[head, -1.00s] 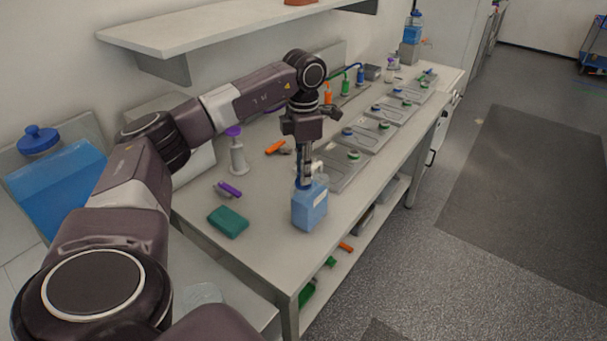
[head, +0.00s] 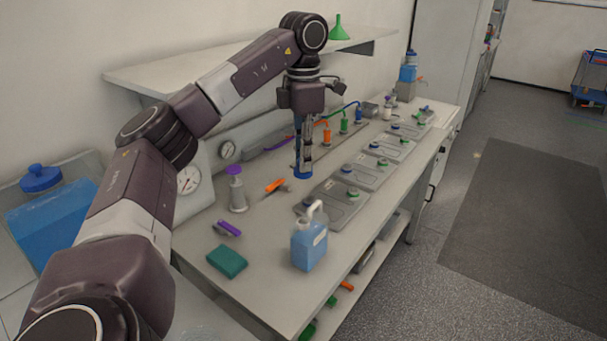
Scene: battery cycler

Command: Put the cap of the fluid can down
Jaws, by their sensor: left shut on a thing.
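The fluid can (head: 309,246) stands upright on the bench near its front edge. It is blue with a white handle, and its top is uncapped. My left gripper (head: 303,162) points straight down, behind the can in the picture. It is shut on the blue cap (head: 303,174). The cap is apart from the can and beside the nearest grey tray. I cannot tell whether the cap touches the bench top. My right gripper is not in view.
A teal sponge (head: 227,261), a purple clip (head: 229,228), a grey bottle with a purple top (head: 236,190) and an orange-handled tool (head: 275,185) lie or stand on the bench (head: 262,225). Several grey trays (head: 333,203) run along it. Bare bench lies left of the can.

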